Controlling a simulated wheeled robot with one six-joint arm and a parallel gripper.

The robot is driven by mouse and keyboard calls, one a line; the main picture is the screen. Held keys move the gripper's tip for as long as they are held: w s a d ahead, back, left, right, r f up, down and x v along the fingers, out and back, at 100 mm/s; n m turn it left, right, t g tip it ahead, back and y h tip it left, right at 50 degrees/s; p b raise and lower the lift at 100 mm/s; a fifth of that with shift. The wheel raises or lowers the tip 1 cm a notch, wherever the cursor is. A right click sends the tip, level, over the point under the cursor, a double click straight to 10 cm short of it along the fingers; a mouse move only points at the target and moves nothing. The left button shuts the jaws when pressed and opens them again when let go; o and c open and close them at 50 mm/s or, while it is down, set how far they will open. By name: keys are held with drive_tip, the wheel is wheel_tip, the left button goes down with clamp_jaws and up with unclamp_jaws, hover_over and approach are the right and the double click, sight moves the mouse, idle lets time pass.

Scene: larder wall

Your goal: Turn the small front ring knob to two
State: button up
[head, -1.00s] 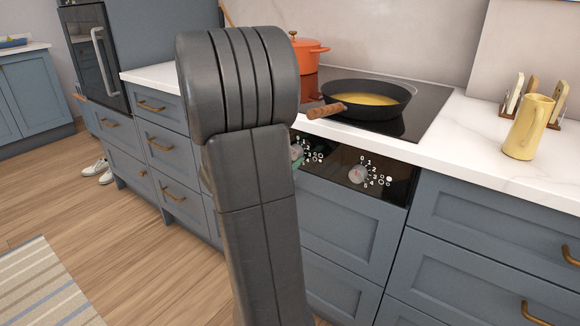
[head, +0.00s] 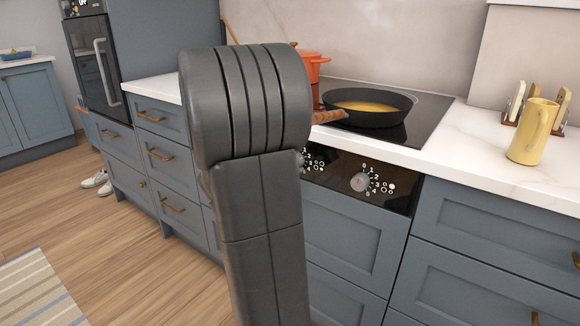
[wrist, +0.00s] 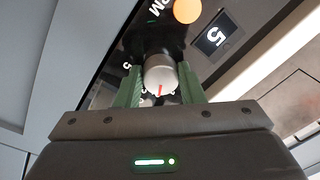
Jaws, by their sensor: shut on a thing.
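My gripper (wrist: 160,88) is shut on a round silver knob (wrist: 160,72) with a red pointer line, its green fingers on either side of it. The knob stands on a black panel with white markings, partly hidden by the fingers; I cannot read its setting or which ring it serves. In the head view, my arm hides the gripper and most of the panel's left part. Another knob (head: 360,182) shows at the right of the black control panel (head: 403,195), free, with numbers and ring symbols beside it.
A black pan (head: 372,116) with yellow contents stands on the hob (head: 425,125), its wooden handle pointing left. An orange pot (head: 311,68) is behind, partly hidden. A yellow jug (head: 530,135) stands on the white counter (head: 470,160).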

drive_tip(key=o, duration=1)
drive_tip(key=p+v, duration=0.2)
drive_tip(key=v, duration=1.1)
drive_tip(key=shift+s+a+p, duration=0.2)
drive_tip(key=shift+s+p, duration=0.1)
drive_tip(key=shift+s, duration=0.05)
drive_tip(key=b+x, duration=0.2)
drive_tip(key=x, duration=1.1)
drive_tip(key=shift+w+d+b, duration=0.25)
drive_tip(key=shift+w+b, duration=0.05)
drive_tip(key=shift+w, duration=0.05)
